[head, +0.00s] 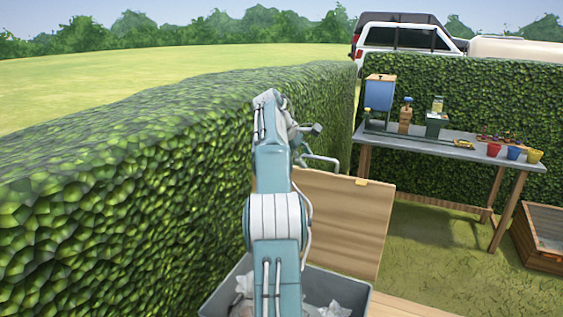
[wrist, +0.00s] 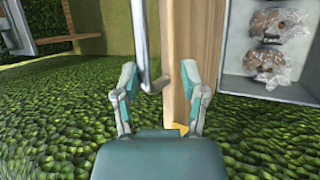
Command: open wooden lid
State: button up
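The wooden lid (head: 345,225) is a light brown board, raised and steeply tilted at the back of a grey bin in the head view. A small yellow tab (head: 361,182) sits on its upper edge. In the wrist view the lid (wrist: 180,55) shows nearly edge-on. A grey bent metal bar (wrist: 143,45), apparently its handle, runs along the lid's left side and bends toward it. My gripper (wrist: 159,70) is open, with its two fingers apart on either side of the bar and lid edge. In the head view my gripper (head: 312,142) is by the lid's upper left; its fingers are unclear.
The grey bin (head: 222,293) holds clear plastic bags; brown contents show in the wrist view (wrist: 270,60). A tall green hedge (head: 150,190) stands close on the left. A worktable (head: 480,155) with pots and tools is at back right. Grass between lid and table is free.

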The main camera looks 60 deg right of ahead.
jog(key=w+a, duration=0.4)
jog(key=a, duration=0.1)
jog(key=shift+w+a, duration=0.35)
jog(key=shift+w, duration=0.05)
jog(key=w+a+r+t, duration=0.2)
jog(key=w+a+t, duration=0.1)
jog(key=a, duration=1.2)
jog(key=w+a+r+t, duration=0.2)
jog(key=w+a+t, duration=0.15)
jog(key=a, duration=1.15)
jog(key=s+a+f+t+y, duration=0.1)
jog(key=s+a+f, duration=0.3)
jog(key=a, duration=0.4)
jog(key=s+a+f+t+y, duration=0.1)
jog(key=s+a+f+y, duration=0.1)
jog(key=s+a+f, duration=0.2)
jog(key=s+a+f+t+y, duration=0.1)
jog(key=s+a+f, duration=0.3)
jog(key=a, duration=0.9)
jog(key=s+y, duration=0.1)
jog(key=s, duration=0.2)
jog(key=shift+f, duration=0.25)
